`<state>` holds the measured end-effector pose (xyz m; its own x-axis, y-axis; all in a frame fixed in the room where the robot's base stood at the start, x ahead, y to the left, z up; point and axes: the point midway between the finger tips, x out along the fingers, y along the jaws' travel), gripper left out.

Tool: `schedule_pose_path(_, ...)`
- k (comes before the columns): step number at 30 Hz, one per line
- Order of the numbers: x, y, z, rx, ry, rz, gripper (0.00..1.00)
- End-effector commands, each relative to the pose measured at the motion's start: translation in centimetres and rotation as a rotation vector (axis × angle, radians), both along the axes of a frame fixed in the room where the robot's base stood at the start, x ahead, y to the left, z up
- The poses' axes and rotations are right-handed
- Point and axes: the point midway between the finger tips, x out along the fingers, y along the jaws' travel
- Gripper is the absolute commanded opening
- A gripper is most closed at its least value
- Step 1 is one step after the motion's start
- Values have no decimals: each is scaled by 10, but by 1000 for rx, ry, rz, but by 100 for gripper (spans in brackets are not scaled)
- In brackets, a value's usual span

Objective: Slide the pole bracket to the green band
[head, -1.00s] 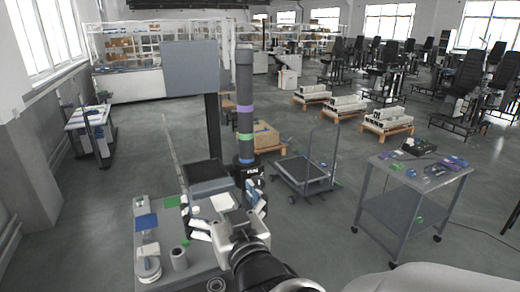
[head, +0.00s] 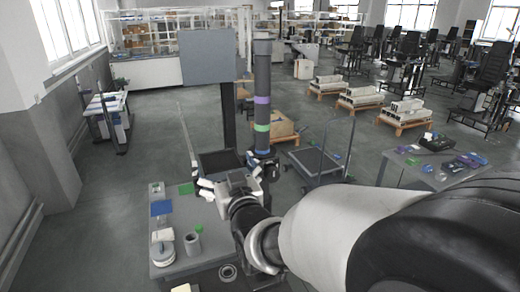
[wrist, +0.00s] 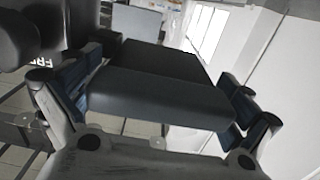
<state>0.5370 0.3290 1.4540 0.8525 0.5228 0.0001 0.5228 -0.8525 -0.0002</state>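The dark pole (head: 262,75) stands upright with a purple band (head: 262,100), a green band (head: 262,127) below it and a blue band (head: 262,152) lowest. The black pole bracket (head: 264,166) is around the pole just below the blue band, well under the green one. My gripper (head: 228,172) is at the bracket's height, in front of it. In the wrist view my gripper (wrist: 160,100) has its spread fingers on both sides of a wide black block (wrist: 160,85), apparently part of the bracket. Whether both pads press on it is unclear.
A grey table (head: 205,225) with a blue pad and small parts is below my gripper. A post with a grey panel (head: 208,57) stands left of the pole. A cart (head: 318,162) and a tool table (head: 420,178) are to the right.

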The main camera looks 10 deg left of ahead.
Motion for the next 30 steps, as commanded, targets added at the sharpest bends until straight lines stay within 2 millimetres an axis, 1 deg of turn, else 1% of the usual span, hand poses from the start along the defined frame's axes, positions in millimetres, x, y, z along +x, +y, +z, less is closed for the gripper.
schedule_pose_path(1,0,0,0,0,0,0,90)
schedule_pose_path(2,0,0,0,0,0,0,88)
schedule_pose_path(23,0,1,2,2,-3,1,41)
schedule_pose_path(25,0,1,3,3,-4,1,40)
schedule_pose_path(26,0,1,5,3,-5,1,40)
schedule_pose_path(28,1,1,15,6,-9,1,40)
schedule_pose_path(30,1,1,32,8,-15,1,40)
